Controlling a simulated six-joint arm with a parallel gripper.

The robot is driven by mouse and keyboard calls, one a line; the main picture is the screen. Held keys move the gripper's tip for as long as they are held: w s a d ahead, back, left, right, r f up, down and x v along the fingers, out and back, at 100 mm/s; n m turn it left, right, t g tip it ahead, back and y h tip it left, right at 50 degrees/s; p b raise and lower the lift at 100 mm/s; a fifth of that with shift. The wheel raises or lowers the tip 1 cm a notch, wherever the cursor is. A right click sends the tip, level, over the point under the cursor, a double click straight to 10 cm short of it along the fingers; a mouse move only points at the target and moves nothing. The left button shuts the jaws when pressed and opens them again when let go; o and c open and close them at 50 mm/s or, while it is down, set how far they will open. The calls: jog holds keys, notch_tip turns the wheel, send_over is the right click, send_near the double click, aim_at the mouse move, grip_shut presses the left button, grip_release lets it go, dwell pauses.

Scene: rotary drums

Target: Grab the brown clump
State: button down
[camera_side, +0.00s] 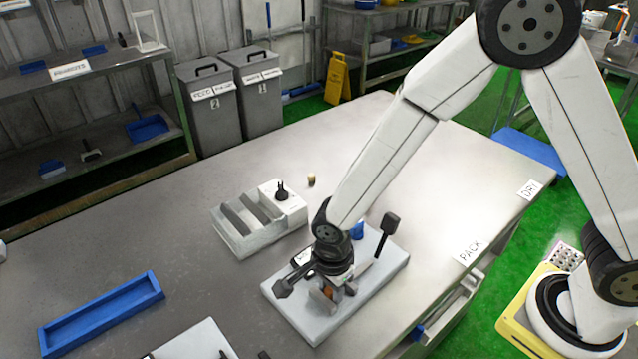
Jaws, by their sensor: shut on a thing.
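My gripper (334,294) is low over a pale grey board (388,283) on the workbench, pointing down. It is shut on a small brown clump (329,291), which shows only as a brown-orange patch between the fingers. The rest of the clump is hidden by the fingers and wrist. I cannot tell whether the clump touches the board.
On the board, a dark-headed upright piece (387,231) and a blue part (357,230) stand close behind the wrist. A slotted grey tray (240,240) with a black knob (281,191) is to the left. A small tan cylinder (311,180) stands behind. A blue tray (102,314) lies front left.

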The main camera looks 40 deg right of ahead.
jog(key=shift+r, duration=0.1)
notch_tip(320, 180, up, 10)
dwell(0.7)
